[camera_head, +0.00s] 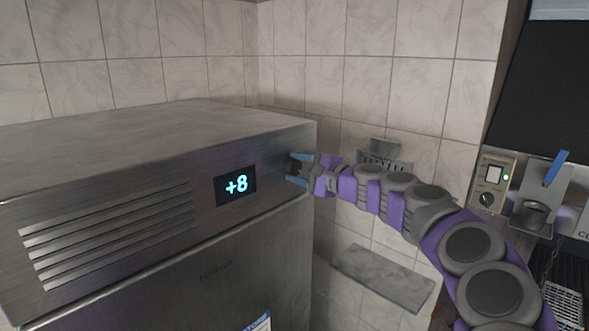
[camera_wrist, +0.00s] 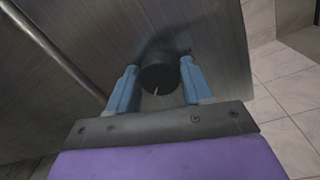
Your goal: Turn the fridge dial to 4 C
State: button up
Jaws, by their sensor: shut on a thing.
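The fridge (camera_head: 120,220) is a brushed steel unit with a dark display (camera_head: 236,185) that reads +8 in cyan. A black round dial (camera_wrist: 160,73) with a pale pointer mark sits on its front panel, right of the display. My gripper (camera_wrist: 159,78) has its blue fingers on either side of the dial and is shut on it. In the head view my gripper (camera_head: 295,168) reaches the dial from the right, and the fingers partly hide the dial there.
Slanted vents (camera_head: 110,235) lie left of the display. Marble tiled walls (camera_head: 360,90) stand behind. A grey wall ledge (camera_head: 384,278) sits below my arm.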

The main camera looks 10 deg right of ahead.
jog(key=shift+w+d+f, duration=0.1)
jog(key=shift+f, duration=0.2)
jog(key=o, duration=1)
jog(key=shift+d+r, duration=0.15)
jog(key=shift+d, duration=0.05)
jog(key=shift+s, duration=0.25)
jog(key=shift+s+d, duration=0.1)
jog(key=shift+s, duration=0.15)
jog(key=shift+b+v, duration=1.85)
jog(key=shift+v, duration=6.35)
jog(key=shift+w+d+r, duration=0.1)
jog(key=shift+d, duration=0.1)
